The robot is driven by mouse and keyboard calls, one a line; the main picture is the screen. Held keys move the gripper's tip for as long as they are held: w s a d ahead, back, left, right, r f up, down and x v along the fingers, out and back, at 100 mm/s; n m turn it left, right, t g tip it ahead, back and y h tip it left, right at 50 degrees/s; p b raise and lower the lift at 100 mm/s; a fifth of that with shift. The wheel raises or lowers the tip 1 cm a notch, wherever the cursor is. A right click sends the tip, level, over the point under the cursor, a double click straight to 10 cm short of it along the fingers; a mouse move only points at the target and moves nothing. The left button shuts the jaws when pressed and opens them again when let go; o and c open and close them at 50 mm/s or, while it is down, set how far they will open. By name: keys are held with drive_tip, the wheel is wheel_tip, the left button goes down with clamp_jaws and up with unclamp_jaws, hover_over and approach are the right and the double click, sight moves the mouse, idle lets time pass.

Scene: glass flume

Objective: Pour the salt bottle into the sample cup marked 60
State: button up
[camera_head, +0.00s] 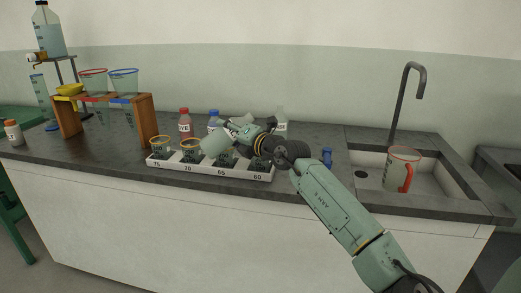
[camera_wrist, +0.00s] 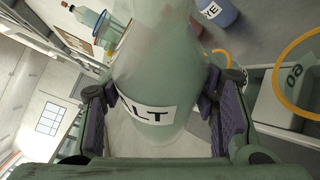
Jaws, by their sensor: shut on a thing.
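The salt bottle (camera_wrist: 155,80), pale and translucent with a white label partly reading "ALT", is between my fingers in the wrist view. My gripper (camera_wrist: 165,120) is shut on it. In the head view my gripper (camera_head: 238,133) holds the bottle (camera_head: 215,142) tilted over, above the white sample rack (camera_head: 204,171). The rack is marked 75, 70, 65 and 60 from left to right. Yellow-rimmed cups stand at 75 (camera_head: 160,144) and 70 (camera_head: 190,150). No salt stream is visible.
A red dye bottle (camera_head: 184,124) and a blue-capped bottle (camera_head: 214,118) stand behind the rack. A wooden stand (camera_head: 145,115) with funnels is at left. A sink with a red-handled jug (camera_head: 402,168) and a tall tap (camera_head: 405,90) is at right.

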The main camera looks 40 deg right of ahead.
drive_tip(key=shift+a+r+m, duration=0.1)
drive_tip(key=shift+r+m, duration=0.15)
drive_tip(key=shift+m, duration=0.15)
idle(0.7)
drive_tip(key=shift+w+a+f+m+t, duration=0.1)
drive_tip(key=shift+f+m+t, duration=0.1)
drive_tip(key=shift+m+t, duration=0.45)
idle(1.3)
drive_tip(key=shift+d+f+m, duration=0.1)
drive_tip(key=shift+d+m, duration=0.2)
drive_tip(key=shift+m, duration=0.45)
idle(1.9)
